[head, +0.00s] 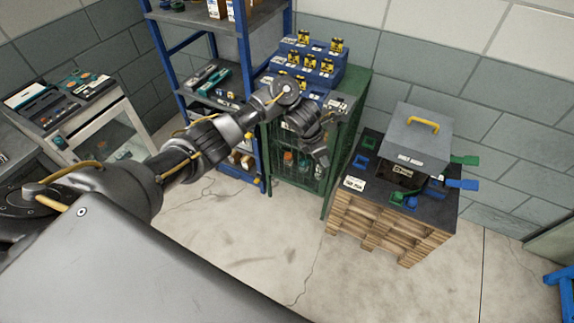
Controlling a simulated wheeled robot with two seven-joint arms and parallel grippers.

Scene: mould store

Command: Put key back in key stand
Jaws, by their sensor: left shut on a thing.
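A blue stepped stand (272,65) with several yellow-and-black pieces in rows sits on top of the green cabinet; it looks like the key stand. My left gripper (319,158) points down in front of the cabinet, below and to the right of the stand, and apart from it. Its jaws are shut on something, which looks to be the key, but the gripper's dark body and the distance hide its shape. My right gripper is not in view.
The green mesh-front cabinet (355,100) stands beside a blue shelf rack (245,50). At right, a wooden pallet stack (375,228) carries a grey box (405,135) with a yellow handle and green and blue pieces. A bench (110,105) stands at left. The middle floor is clear.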

